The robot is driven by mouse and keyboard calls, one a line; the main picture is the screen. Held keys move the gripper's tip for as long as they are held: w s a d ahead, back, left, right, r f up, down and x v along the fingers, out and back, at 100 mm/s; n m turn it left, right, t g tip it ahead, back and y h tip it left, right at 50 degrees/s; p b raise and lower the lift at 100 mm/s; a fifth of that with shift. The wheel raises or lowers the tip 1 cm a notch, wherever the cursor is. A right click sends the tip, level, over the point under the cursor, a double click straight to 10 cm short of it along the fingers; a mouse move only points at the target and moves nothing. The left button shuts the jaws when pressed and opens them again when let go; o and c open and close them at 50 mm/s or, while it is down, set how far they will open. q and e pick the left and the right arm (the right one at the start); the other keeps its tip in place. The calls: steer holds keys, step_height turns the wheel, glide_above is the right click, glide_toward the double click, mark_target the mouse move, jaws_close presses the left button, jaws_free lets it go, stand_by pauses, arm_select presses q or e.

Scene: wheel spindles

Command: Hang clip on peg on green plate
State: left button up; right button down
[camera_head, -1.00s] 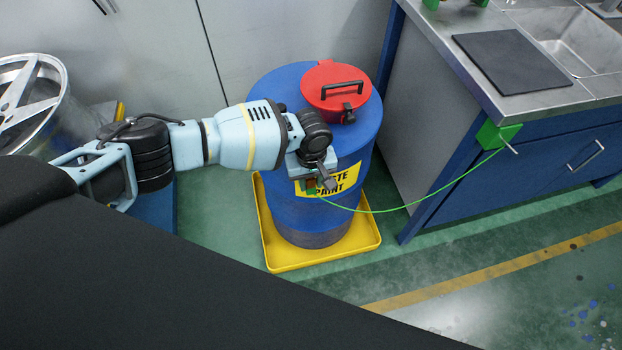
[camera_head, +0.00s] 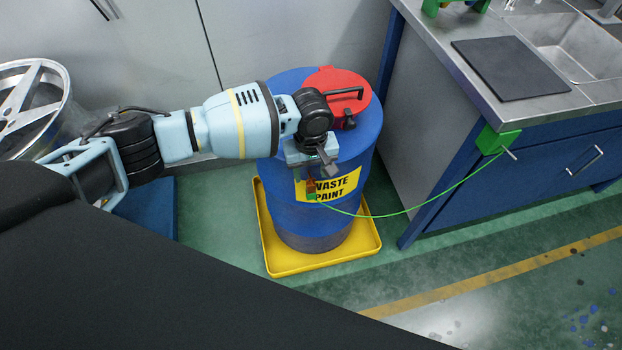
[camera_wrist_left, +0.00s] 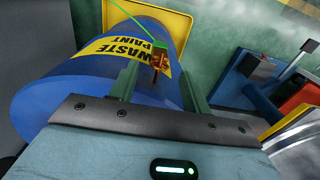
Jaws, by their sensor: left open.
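The green plate (camera_head: 497,141) is on the corner of the sink bench, with a short metal peg (camera_head: 510,154) sticking out of it. A green cord runs from the plate to the small copper-coloured clip (camera_head: 311,187), which has a green part. The clip is at the front of the blue drum, over its yellow label; whether it touches the drum is unclear. My left gripper (camera_head: 314,170) is open just above the clip. In the left wrist view the clip (camera_wrist_left: 159,60) shows between the spread fingertips (camera_wrist_left: 161,74), without visible grip. My right gripper is not in view.
The blue drum (camera_head: 290,210) with a red lid (camera_head: 350,85) stands in a yellow tray (camera_head: 265,240). The steel bench (camera_head: 480,95) is at the right. A wheel rim (camera_head: 40,105) is at the far left. The floor right of the tray is clear.

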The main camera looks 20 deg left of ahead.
arm_select(q)
steer(key=shift+r, duration=0.8)
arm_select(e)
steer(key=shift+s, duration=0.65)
arm_select(q)
steer(key=shift+f, duration=0.1)
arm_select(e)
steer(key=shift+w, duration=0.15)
